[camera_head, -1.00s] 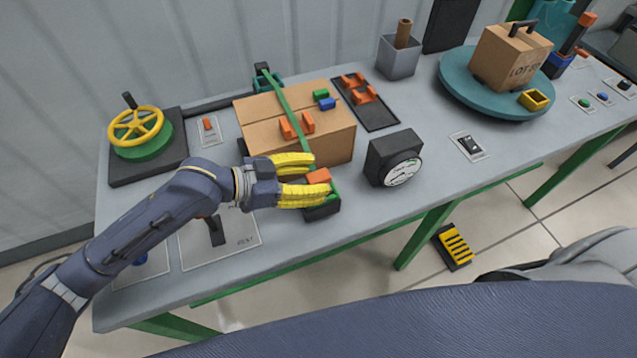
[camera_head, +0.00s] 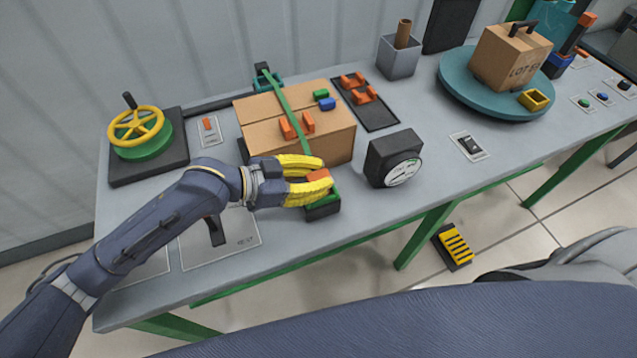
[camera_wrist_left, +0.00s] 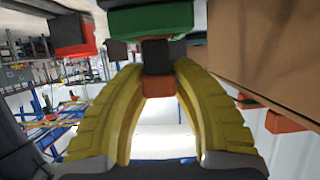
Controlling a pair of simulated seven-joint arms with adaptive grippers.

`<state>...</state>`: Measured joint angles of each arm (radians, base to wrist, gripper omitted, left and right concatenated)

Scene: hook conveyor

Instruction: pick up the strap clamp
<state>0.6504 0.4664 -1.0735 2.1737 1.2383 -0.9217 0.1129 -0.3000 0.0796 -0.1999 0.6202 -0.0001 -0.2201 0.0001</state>
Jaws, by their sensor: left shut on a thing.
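A green strap (camera_head: 291,112) runs over a cardboard box (camera_head: 330,132) to a black-and-green fixture (camera_head: 323,210) at the table's front. My left gripper (camera_head: 325,179) is at this fixture, its yellow fingers shut on an orange block (camera_head: 318,175). The left wrist view shows an orange-and-black block (camera_wrist_left: 161,84) between the fingertips, close to a green part (camera_wrist_left: 150,19). Which orange piece is the strap clamp I cannot tell. My right gripper is not in view.
A black gauge (camera_head: 380,165) stands right of the fixture. A yellow handwheel (camera_head: 136,127) is at the left, and a teal turntable (camera_head: 455,86) with a carton is at the right.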

